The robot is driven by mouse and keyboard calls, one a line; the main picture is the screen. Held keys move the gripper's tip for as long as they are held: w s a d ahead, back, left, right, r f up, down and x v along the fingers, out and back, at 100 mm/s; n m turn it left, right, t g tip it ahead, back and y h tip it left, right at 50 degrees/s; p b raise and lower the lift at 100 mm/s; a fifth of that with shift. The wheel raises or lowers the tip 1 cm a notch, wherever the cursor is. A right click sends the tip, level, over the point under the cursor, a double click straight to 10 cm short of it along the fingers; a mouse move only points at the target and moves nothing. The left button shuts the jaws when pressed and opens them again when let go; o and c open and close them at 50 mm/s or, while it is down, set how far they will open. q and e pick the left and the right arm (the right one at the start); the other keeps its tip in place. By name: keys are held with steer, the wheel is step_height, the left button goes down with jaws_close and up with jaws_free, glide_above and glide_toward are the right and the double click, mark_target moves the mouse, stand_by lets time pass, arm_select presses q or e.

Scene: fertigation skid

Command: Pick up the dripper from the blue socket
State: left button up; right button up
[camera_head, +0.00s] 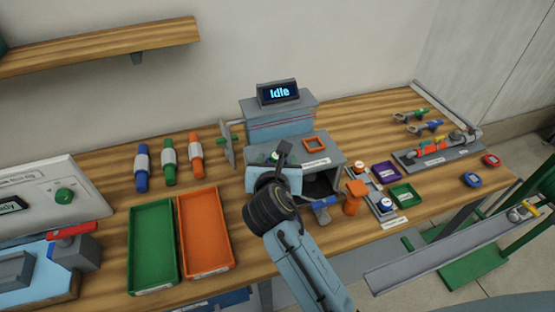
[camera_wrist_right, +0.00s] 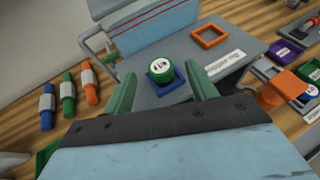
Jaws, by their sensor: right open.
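The dripper (camera_wrist_right: 160,70) is a small green cylinder with a white marked top. It sits upright in the blue socket (camera_wrist_right: 153,81) on the grey top of the fixture (camera_wrist_right: 187,92). My right gripper (camera_wrist_right: 163,88) is open, with its two green fingers apart and nothing held between them. The dripper shows just beyond the gap between the fingertips. In the head view my right gripper (camera_head: 268,157) is over the fixture's left part and hides the blue socket and dripper there. My left gripper is not in view.
An empty orange square socket (camera_head: 316,144) is right of the gripper. A box with an "Idle" display (camera_head: 278,92) stands behind. Green (camera_head: 135,280) and orange (camera_head: 229,262) trays lie left.

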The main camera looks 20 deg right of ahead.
mark_target(278, 156)
steer(key=x, duration=0.5)
steer(key=shift+w+f, duration=0.1)
steer(key=shift+f, duration=0.2)
steer(key=c, duration=1.1)
